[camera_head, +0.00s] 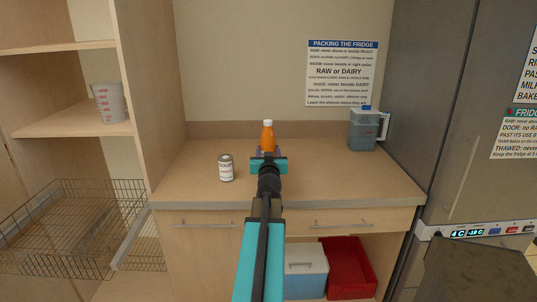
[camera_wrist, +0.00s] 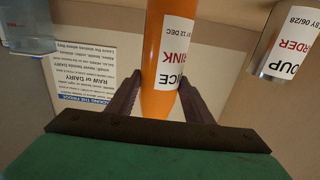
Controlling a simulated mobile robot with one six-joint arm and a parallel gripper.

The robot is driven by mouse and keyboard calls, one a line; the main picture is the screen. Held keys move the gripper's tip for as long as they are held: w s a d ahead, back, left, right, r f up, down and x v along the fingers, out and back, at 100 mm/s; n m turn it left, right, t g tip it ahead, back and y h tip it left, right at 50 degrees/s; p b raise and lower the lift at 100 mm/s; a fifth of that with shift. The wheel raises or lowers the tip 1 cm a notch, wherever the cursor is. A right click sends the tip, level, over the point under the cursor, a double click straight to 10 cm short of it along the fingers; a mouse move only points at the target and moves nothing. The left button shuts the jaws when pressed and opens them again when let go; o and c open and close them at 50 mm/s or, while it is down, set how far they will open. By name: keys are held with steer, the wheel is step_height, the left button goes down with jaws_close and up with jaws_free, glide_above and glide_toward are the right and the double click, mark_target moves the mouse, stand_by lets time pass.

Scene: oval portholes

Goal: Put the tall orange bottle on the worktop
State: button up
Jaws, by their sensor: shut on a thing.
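The tall orange bottle (camera_head: 267,136) with a white cap stands upright above the middle of the worktop (camera_head: 335,178) in the head view. My gripper (camera_head: 268,158) is shut on it, and hides its lower part there. In the wrist view the bottle (camera_wrist: 152,60) lies between the two dark fingers of my gripper (camera_wrist: 160,88), with a white label partly in view. I cannot tell whether its base touches the worktop.
A soup can (camera_head: 226,168) stands on the worktop to the left. A grey-blue jug (camera_head: 363,130) stands at the back right, near the fridge (camera_head: 428,90). A sign (camera_head: 343,73) hangs on the back wall. The worktop's front left and right areas are clear.

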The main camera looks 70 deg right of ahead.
stand_by(0.4)
steer(key=o, duration=1.6)
steer(key=shift+o, duration=0.2)
steer(key=b+v, duration=0.2)
steer(key=v, duration=0.4)
steer(key=b, duration=0.3)
steer(key=shift+w+a+t, duration=0.1)
steer(key=shift+a+t, duration=0.2)
steer(key=shift+a, duration=0.05)
steer(key=a+b, duration=0.1)
steer(key=b, duration=0.5)
steer(key=shift+s+a, duration=0.1)
steer(key=shift+s, duration=0.15)
steer(key=a+b, duration=0.1)
steer(key=b, duration=0.2)
steer(key=shift+s+f+b, duration=0.1)
steer(key=shift+s+b, duration=0.25)
steer(key=shift+s, duration=0.05)
